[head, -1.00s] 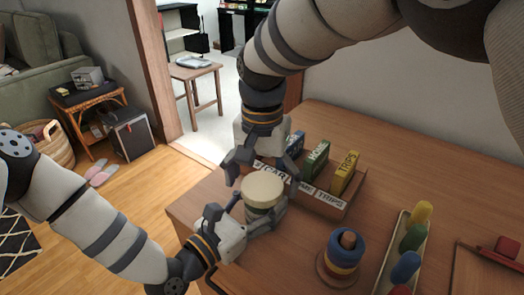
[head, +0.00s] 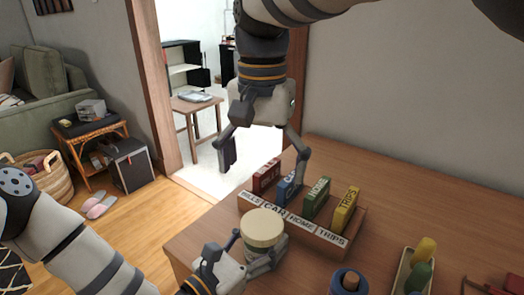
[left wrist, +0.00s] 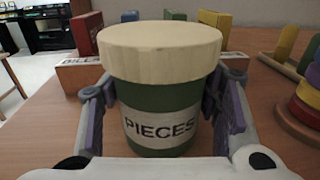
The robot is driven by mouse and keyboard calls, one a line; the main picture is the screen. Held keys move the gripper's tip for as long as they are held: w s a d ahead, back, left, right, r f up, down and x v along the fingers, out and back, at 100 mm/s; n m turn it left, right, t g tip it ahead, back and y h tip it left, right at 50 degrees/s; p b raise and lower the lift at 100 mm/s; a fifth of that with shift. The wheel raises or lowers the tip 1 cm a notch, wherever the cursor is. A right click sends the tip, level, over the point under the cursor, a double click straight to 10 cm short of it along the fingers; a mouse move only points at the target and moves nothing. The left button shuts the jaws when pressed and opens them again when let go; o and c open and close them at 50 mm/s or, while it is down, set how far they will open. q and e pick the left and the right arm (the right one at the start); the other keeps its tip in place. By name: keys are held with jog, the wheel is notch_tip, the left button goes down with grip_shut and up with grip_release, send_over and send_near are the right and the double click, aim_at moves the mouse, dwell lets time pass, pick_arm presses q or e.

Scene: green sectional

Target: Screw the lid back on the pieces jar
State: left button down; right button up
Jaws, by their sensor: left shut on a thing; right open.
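The pieces jar (left wrist: 160,105) is green with a white PIECES label and stands upright on the table. Its wide cream lid (left wrist: 160,48) sits on the jar's mouth and looks level; how tightly it is seated cannot be told. In the head view the lid (head: 262,228) shows from above and hides much of the jar. My left gripper (head: 257,256) is shut on the jar's body, with a finger on each side below the lid. My right gripper (head: 264,162) is open and empty, above and behind the lid and apart from it.
A wooden tray (head: 322,245) labelled BILLS, CAR, HOME and TRIPS holds coloured boxes just behind the jar. A ring stacker (head: 349,281) and a peg tray (head: 403,268) stand to the right. The table's left edge is near the jar.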

pick_arm(q)
jog(key=shift+c, duration=2.4)
grip_release()
jog(key=shift+a, duration=0.1)
jog(key=v, duration=1.2)
jog(key=shift+s, duration=0.1)
